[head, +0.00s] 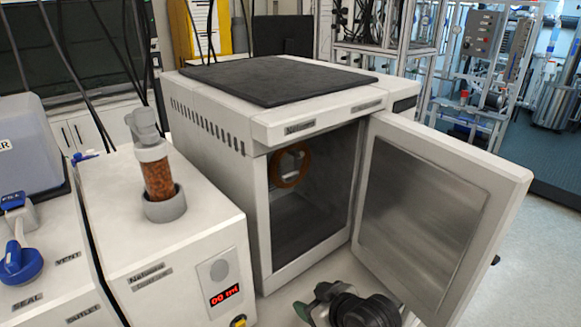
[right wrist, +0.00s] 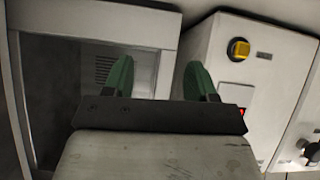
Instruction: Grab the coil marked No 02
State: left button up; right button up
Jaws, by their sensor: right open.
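An orange-brown ring-shaped coil (head: 289,184) is inside the open white chamber (head: 260,225), upright near its left inner side. No number can be read on it. My right gripper (head: 312,300) is low in front of the chamber in the head view, below and apart from the coil. Its two green fingers stand apart with nothing between them in the right wrist view (right wrist: 159,78). The coil does not show in that view. My left gripper is not in view.
The chamber door (head: 450,190) stands open to the right. Left of the chamber is a white unit (head: 115,225) with a red display and a column of copper-coloured filling (head: 158,182) on top. A blue-handled valve (head: 18,265) is at far left.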

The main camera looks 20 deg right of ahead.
aim_at(277, 176)
jog(key=w+d+r+n+t+y, duration=0.1)
jog(key=w+d+r+t, duration=0.15)
jog(key=w+r, duration=0.45)
jog(key=w+d+r+t+y, duration=0.1)
jog(key=w+r+t, duration=0.4)
jog(key=r, duration=0.4)
jog(key=shift+g+y, duration=0.3)
jog(key=shift+g, duration=0.25)
jog(key=x, duration=0.2)
jog(key=p+x, duration=0.1)
jog(key=x, duration=0.2)
jog(key=r+p+x, duration=0.1)
jog(key=x, duration=0.1)
jog(key=shift+w, duration=0.25)
jog(key=x, duration=0.2)
jog(key=p+x, duration=0.1)
jog(key=x, duration=0.1)
jog(key=shift+d+f, duration=0.15)
jog(key=shift+f, duration=0.1)
jog(key=shift+r, duration=0.1)
grip_shut()
